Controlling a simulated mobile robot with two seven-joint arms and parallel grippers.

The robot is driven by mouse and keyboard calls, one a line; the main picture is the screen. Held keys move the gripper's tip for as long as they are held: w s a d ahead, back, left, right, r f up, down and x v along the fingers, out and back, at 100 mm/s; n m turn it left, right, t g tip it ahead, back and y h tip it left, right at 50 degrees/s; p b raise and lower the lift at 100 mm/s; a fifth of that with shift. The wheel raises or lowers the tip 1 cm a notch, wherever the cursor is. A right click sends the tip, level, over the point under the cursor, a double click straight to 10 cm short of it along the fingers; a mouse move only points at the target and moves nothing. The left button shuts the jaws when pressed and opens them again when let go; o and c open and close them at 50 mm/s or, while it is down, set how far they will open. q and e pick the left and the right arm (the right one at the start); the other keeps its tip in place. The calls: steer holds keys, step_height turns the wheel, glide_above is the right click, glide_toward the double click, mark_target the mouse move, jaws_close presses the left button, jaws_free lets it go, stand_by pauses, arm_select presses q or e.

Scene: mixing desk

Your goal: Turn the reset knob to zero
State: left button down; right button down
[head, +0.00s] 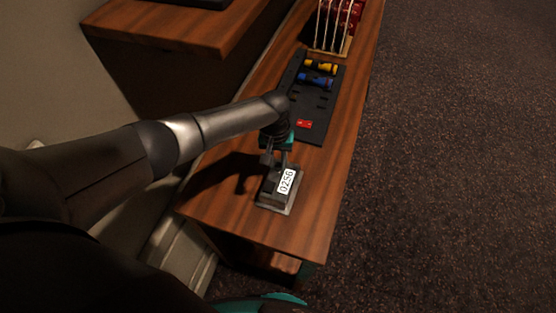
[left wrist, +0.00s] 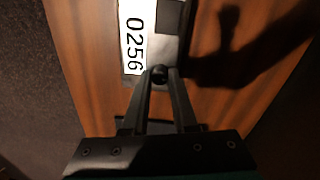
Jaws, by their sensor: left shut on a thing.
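The counter (head: 278,190) is a small grey block on the wooden desk, with a white display (head: 287,181) reading 0256. The display also shows in the left wrist view (left wrist: 133,38), at the top. My left gripper (head: 281,163) is at the counter's far end. In the left wrist view its fingertips (left wrist: 159,76) close on a small dark round reset knob (left wrist: 159,71) beside the display. The fingers hide most of the knob, and its turn angle cannot be told. My right gripper does not show.
Behind the gripper, a black panel (head: 312,127) lies on the desk with a red piece (head: 304,124), a blue piece (head: 316,81) and a yellow piece (head: 321,66). A rack with red items (head: 336,22) stands farther back. The desk (head: 307,222) is bare in front of the counter.

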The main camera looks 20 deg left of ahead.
arm_select(q)
steer(key=shift+m, duration=0.3)
steer(key=m, duration=0.4)
steer(key=shift+m, duration=0.3)
steer(key=m, duration=0.6)
steer(key=shift+m, duration=0.3)
steer(key=m, duration=0.5)
steer(key=shift+d+b, duration=0.1)
steer(key=shift+b, duration=0.2)
steer(key=m, duration=0.5)
steer(key=shift+g+y, duration=0.3)
steer(key=shift+m, duration=0.5)
